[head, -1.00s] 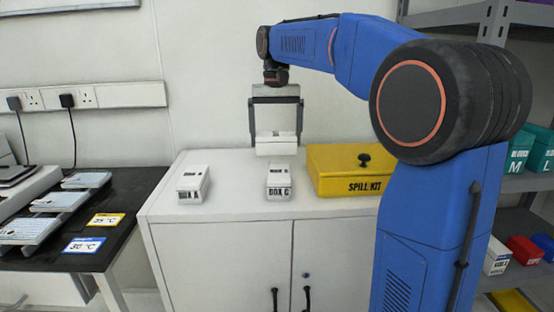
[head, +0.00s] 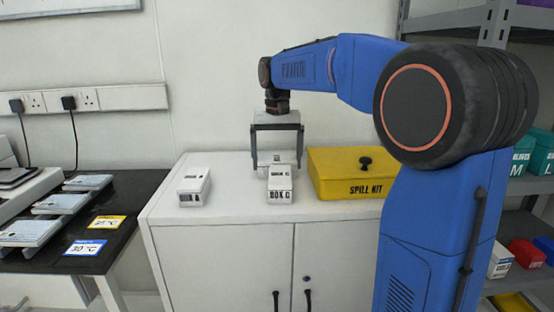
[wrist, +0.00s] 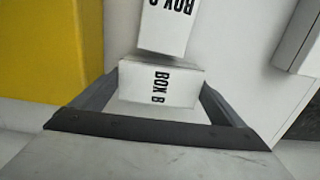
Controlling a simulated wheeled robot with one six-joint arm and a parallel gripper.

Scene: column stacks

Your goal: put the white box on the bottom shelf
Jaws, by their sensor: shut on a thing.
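My gripper (head: 277,163) is shut on a small white box labelled BOX B (wrist: 158,86), low over the white cabinet top. In the head view this box (head: 282,157) is mostly hidden behind another white box labelled BOX C (head: 280,190). In the wrist view BOX C (wrist: 168,25) is just beyond the held box. I cannot tell whether the held box touches the cabinet. A third white box (head: 194,188) stands to the left on the cabinet. A grey shelf rack is at the right, its lower board (head: 533,274) partly hidden by my arm.
A yellow spill kit (head: 345,171) sits right of the gripper and also shows in the wrist view (wrist: 50,45). The cabinet (head: 222,250) has free top around its left box. Teal bins (head: 541,152) and red and blue items stand on the rack. A dark table is at left.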

